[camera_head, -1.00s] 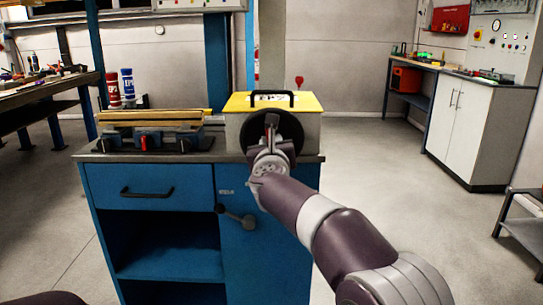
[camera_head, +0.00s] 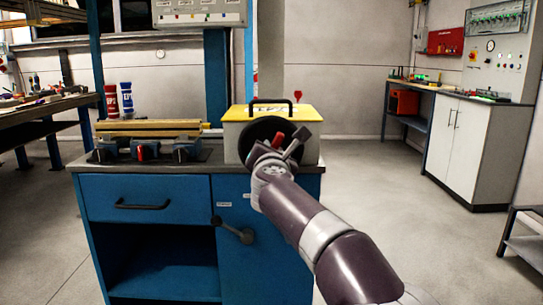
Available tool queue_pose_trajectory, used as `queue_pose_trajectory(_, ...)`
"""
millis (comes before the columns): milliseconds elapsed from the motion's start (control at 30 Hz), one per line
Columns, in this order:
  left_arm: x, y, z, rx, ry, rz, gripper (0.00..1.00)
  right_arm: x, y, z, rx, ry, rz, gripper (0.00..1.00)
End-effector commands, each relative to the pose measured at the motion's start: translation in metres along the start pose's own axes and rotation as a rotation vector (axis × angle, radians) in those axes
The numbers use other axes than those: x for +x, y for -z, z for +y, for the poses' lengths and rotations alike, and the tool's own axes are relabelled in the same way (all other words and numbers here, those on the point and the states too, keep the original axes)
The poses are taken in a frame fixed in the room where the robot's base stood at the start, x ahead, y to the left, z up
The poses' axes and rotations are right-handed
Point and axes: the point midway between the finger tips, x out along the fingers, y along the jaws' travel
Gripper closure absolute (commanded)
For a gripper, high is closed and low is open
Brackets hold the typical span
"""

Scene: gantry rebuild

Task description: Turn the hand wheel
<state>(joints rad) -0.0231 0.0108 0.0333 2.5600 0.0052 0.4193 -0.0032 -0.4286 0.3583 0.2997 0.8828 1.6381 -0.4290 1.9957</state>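The hand wheel (camera_head: 257,131) is a dark round disc on the front of a pale box with a yellow lid (camera_head: 240,113), on the right part of the blue cabinet's top. My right arm reaches in from the lower right. Its gripper (camera_head: 288,140) is in front of the wheel, tilted toward the upper right, and overlaps the wheel's middle and right side. A small red spot shows by the fingers. I cannot tell whether the fingers touch or hold the wheel. The gripper and wrist hide the wheel's lower right part. My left gripper is not in view.
A vise-like fixture with yellow bars (camera_head: 150,127) sits left of the box. The blue cabinet (camera_head: 262,260) has a drawer, an open shelf and a lever handle (camera_head: 235,232) on its front. A white cupboard (camera_head: 465,150) stands right, with clear floor between.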

Motion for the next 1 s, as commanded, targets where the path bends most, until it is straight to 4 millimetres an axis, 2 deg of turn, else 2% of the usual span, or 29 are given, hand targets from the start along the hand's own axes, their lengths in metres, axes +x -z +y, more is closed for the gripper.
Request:
queue_pose_trajectory(533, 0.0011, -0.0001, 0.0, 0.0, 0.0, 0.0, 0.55, -0.0006, -0.0039, 0.001, 0.027, -0.002, -0.006, 1.0)
queue_pose_trajectory(567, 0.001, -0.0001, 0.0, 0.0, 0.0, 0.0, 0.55, -0.0006, -0.004, 0.001, 0.027, -0.002, -0.006, 0.7)
queue_pose_trajectory(600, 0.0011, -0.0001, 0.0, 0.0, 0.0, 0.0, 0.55, -0.0006, -0.0038, 0.001, 0.026, -0.002, -0.005, 0.57)
queue_pose_trajectory(867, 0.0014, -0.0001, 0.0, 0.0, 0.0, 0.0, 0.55, -0.0004, -0.0017, 0.0003, 0.025, -0.001, -0.003, 0.55)
queue_pose_trajectory(1000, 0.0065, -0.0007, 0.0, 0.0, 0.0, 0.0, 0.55, -0.0094, -0.0002, -0.0004, 0.025, -0.001, -0.002, 0.55)
